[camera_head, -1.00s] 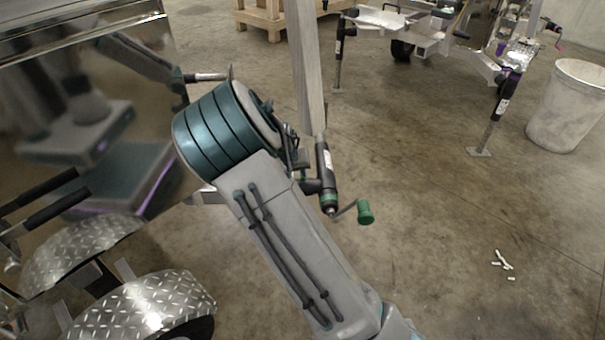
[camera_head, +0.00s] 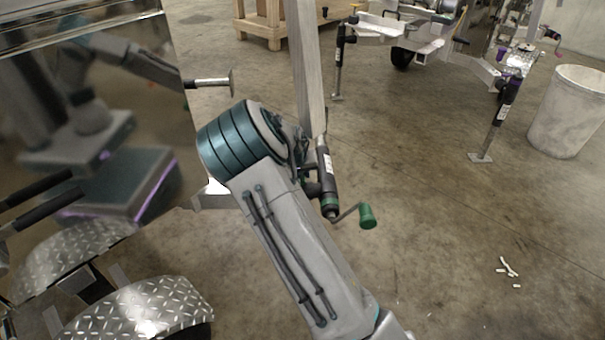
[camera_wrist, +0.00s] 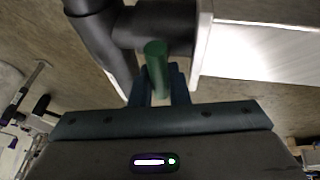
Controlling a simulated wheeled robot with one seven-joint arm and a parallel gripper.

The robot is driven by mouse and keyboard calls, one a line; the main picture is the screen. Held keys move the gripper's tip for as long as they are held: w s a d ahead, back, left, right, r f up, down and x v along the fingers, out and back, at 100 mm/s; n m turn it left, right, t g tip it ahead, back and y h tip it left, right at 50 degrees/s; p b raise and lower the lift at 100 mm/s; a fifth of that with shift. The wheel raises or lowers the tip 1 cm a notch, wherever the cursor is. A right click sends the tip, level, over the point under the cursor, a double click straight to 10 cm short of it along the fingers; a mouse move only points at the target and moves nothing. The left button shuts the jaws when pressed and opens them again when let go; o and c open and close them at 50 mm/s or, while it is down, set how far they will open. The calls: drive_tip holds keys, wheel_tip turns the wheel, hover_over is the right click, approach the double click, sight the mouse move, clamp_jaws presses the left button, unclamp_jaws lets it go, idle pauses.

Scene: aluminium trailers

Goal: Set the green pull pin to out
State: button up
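The green pull pin (camera_wrist: 156,58) shows in the wrist view as a short green cylinder against a dark round tube (camera_wrist: 158,22). My gripper (camera_wrist: 160,82) has one dark finger on each side of the pin's lower end. The pin fills most of the gap, but I cannot tell whether the fingers press on it. In the head view my arm hides my gripper and the pin. The black jack (camera_head: 327,180) with a green crank handle (camera_head: 367,216) stands just right of my wrist.
A metallic trailer wall (camera_head: 95,110) and a diamond-plate fender (camera_head: 140,312) are on the left. An upright aluminium beam (camera_head: 304,65) rises behind my wrist. Another trailer (camera_head: 420,38) and a white bin (camera_head: 567,112) are farther back. The floor at right is mostly clear, with small white scraps (camera_head: 508,267).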

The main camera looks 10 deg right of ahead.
drive_tip(key=shift+r+p, duration=1.7)
drive_tip(key=shift+r, duration=0.3)
clamp_jaws()
drive_tip(key=shift+w, duration=0.1)
drive_tip(key=o, duration=0.7)
unclamp_jaws()
drive_tip(key=shift+o, duration=0.2)
drive_tip(key=shift+a+r, duration=0.15)
drive_tip(key=shift+r, duration=0.2)
drive_tip(key=s+a+p, duration=0.3)
drive_tip(key=s+a, duration=0.4)
drive_tip(key=s, duration=0.3)
drive_tip(key=shift+s+r, duration=0.2)
drive_tip(key=shift+s, duration=0.1)
